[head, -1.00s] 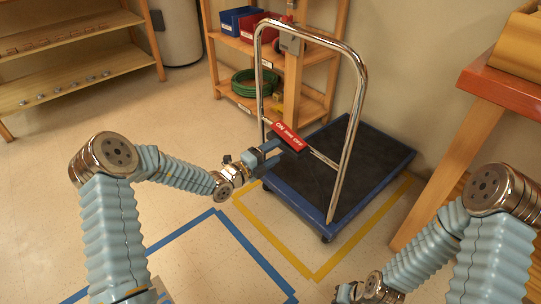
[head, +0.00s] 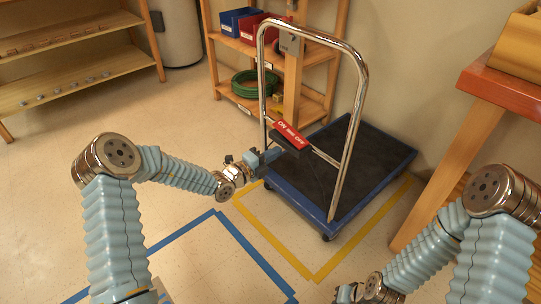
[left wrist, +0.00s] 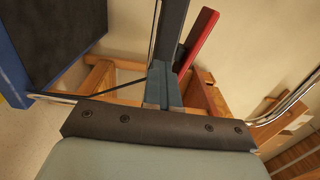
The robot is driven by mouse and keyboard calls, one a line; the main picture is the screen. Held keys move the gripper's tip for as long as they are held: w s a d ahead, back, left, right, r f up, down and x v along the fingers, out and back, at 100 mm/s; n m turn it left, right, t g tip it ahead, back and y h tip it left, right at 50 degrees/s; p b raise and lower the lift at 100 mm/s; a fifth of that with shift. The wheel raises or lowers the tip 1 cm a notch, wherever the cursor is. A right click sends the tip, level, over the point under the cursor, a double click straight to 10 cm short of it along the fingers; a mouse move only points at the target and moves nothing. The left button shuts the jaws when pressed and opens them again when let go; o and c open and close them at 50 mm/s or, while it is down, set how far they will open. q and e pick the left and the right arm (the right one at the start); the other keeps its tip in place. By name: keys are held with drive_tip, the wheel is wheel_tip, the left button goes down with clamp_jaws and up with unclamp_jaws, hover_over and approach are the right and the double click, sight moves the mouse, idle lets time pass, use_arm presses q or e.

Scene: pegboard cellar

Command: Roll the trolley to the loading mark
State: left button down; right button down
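The trolley (head: 357,196) has a blue deck with a dark mat and a tall chrome handle (head: 356,125). A red ON/OFF piece (head: 291,135) sits at the handle's crossbar; it also shows in the left wrist view (left wrist: 198,40). My left gripper (head: 276,156) is at the crossbar just below the red piece. Its fingers look close together in the wrist view (left wrist: 168,50), but what lies between them is hidden. My right gripper (head: 348,293) is low at the bottom edge, far from the trolley, its fingers mostly cut off. A yellow floor outline (head: 293,262) surrounds the trolley.
A blue floor outline (head: 246,246) lies in front, left of the yellow one, and its inside looks empty. A wooden shelf (head: 236,98) with bins and a green coil stands behind the trolley. A red-topped wooden table (head: 500,88) stands close on the right. Floor at left is clear.

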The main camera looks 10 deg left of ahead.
idle(0.9)
use_arm(q)
drive_tip(key=c, duration=0.7)
unclamp_jaws()
drive_tip(key=shift+s+a+r+p, duration=0.1)
drive_tip(key=shift+s+a+p, duration=0.2)
drive_tip(key=shift+s+p, duration=0.05)
drive_tip(key=p+v, duration=0.5)
drive_tip(key=v, duration=0.6)
